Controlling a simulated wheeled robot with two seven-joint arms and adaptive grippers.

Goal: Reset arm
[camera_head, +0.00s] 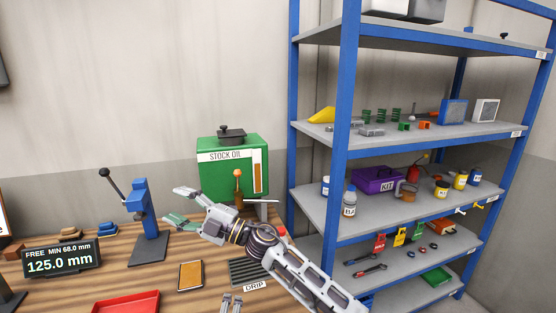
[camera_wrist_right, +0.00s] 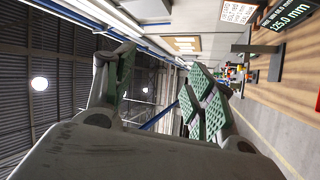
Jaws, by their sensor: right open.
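My right arm (camera_head: 300,278) comes in from the lower right of the head view and reaches over the wooden bench. My right gripper (camera_head: 176,205) is open with its two fingers spread, pointing left, and nothing shows between them. It appears in front of the green stock oil tank (camera_head: 222,180) and to the right of the blue lever press (camera_head: 139,203). In the right wrist view the green-padded fingers (camera_wrist_right: 160,88) stand apart with empty space between them.
A blue-framed shelf rack (camera_head: 349,130) with several goods stands at the right. On the bench are a display (camera_head: 62,259) reading 125.0 mm, a red tray (camera_head: 127,303), an orange-brown pad (camera_head: 190,275) and a drip grate (camera_head: 247,272). Bare wood shows between them.

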